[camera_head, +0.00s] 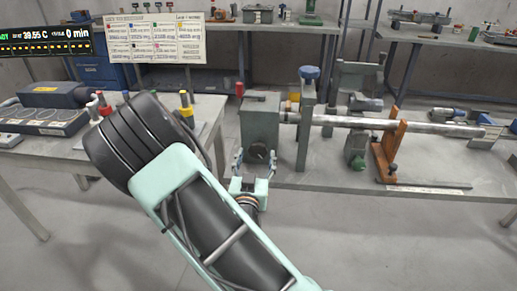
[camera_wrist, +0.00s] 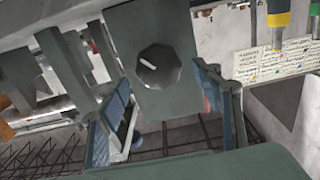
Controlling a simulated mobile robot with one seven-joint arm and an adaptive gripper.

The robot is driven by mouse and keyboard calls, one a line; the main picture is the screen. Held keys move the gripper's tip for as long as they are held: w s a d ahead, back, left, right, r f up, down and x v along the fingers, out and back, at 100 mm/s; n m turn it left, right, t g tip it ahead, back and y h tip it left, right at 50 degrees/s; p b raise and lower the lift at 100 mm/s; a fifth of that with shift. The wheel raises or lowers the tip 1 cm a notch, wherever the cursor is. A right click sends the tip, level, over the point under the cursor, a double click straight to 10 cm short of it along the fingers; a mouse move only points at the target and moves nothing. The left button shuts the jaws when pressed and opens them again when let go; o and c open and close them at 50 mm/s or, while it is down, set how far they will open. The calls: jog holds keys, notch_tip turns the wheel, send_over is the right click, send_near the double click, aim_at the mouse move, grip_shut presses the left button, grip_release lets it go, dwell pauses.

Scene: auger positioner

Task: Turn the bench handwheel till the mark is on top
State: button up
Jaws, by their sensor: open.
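The handwheel is a dark, faceted knob on the front face of a grey housing block (camera_head: 260,118). In the wrist view the handwheel (camera_wrist: 159,67) shows a white mark (camera_wrist: 148,64) on its face, pointing to the picture's left and slightly up. In the head view the handwheel (camera_head: 262,151) is small and its mark cannot be made out. My gripper (camera_head: 255,161) is open in front of the block. In the wrist view the blue-padded fingers of my gripper (camera_wrist: 163,98) stand apart, left and right of the knob, with nothing between them gripped.
A long metal shaft (camera_head: 400,124) runs right from the block along the bench, past an orange bracket (camera_head: 390,150). A blue-topped post (camera_head: 306,110) stands just right of the block. A side table (camera_head: 60,155) with instruments is at left. Open floor lies in front.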

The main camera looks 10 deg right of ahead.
aim_at(257, 151)
jog(key=shift+x, duration=2.15)
jog(key=shift+c, duration=0.6)
jog(key=c, duration=1)
